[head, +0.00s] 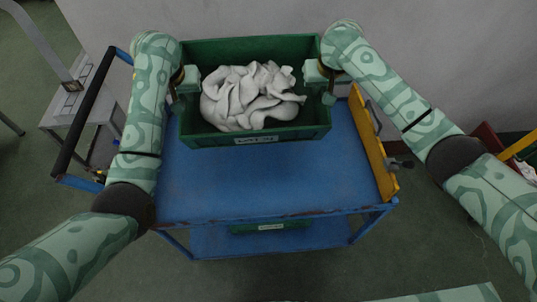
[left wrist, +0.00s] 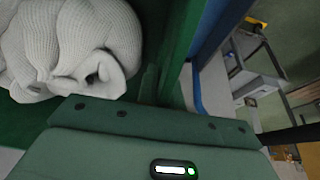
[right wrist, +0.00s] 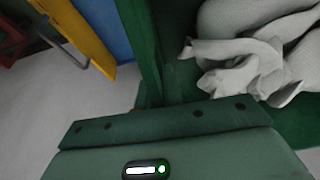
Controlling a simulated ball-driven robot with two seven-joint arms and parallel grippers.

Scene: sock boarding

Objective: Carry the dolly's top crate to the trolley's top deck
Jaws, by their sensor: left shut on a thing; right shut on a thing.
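A green crate (head: 290,136) full of white knit socks (head: 252,96) is over the back part of the blue trolley's top deck (head: 250,178). I cannot tell whether it rests on the deck or is just above it. My left gripper (head: 188,80) is shut on the crate's left wall, and my right gripper (head: 318,76) is shut on its right wall. The left wrist view shows the crate wall (left wrist: 178,50) beside the socks. The right wrist view also shows the crate wall (right wrist: 140,45) and socks (right wrist: 245,65). The fingertips are hidden.
The trolley has a black push handle (head: 84,110) at left and a yellow panel (head: 373,145) at right. Another green crate (head: 270,227) sits on its lower deck. A grey wall stands close behind. The front of the top deck is bare.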

